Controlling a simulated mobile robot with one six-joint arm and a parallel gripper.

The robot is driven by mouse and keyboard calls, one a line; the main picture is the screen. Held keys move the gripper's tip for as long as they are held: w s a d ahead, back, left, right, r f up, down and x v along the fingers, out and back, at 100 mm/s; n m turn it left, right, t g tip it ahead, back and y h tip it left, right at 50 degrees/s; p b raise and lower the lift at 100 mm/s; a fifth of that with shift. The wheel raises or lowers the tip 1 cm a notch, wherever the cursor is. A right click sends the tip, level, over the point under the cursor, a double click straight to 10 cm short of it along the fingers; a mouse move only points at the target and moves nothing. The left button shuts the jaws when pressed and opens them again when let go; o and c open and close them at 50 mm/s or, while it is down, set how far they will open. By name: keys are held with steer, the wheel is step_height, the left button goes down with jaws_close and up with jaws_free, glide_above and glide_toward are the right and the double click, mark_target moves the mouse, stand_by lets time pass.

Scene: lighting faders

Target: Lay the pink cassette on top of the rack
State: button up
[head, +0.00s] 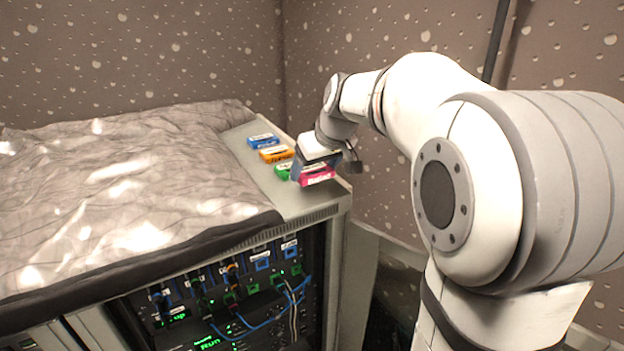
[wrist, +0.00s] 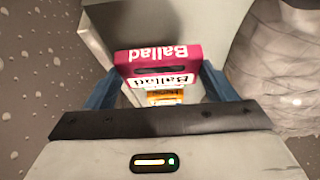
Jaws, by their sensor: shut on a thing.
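The pink cassette (head: 318,176) is at the front right corner of the rack top, below my gripper (head: 308,170). In the wrist view the pink cassette (wrist: 150,60), with "Ballad" on its label, sits between the two blue fingers of my gripper (wrist: 158,78), which is shut on it. The rack (head: 325,201) has a light grey top and an open front with lit electronics. I cannot tell whether the cassette touches the rack top or hangs just above it.
A blue cassette (head: 263,141), an orange cassette (head: 276,154) and a green cassette (head: 283,171) lie in a row on the rack top. A crumpled grey cover (head: 120,190) takes up the left side. Blue cables (head: 240,330) hang at the front.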

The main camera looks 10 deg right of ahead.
mark_target(319, 175)
steer(key=shift+f, duration=1.85)
steer(key=shift+f+b, duration=0.25)
steer(key=shift+b, duration=0.15)
steer(key=o, duration=1)
steer(key=shift+r, duration=0.1)
steer(key=shift+s+r+p, duration=0.15)
steer(key=shift+r+p, duration=0.15)
steer(key=shift+r, duration=0.25)
steer(key=v, duration=1)
steer(key=s+a+f+m+g+h, duration=0.1)
steer(key=s+f, duration=0.7)
steer(key=s, duration=0.2)
steer(key=s+a+f+m+g, duration=0.1)
steer(key=s+f+m+g, duration=0.1)
steer(key=s+f, duration=0.6)
steer(key=s, duration=0.3)
steer(key=shift+s+f+m+g+h, duration=0.3)
steer(key=shift+f+h, duration=0.05)
steer(key=shift+h, duration=0.05)
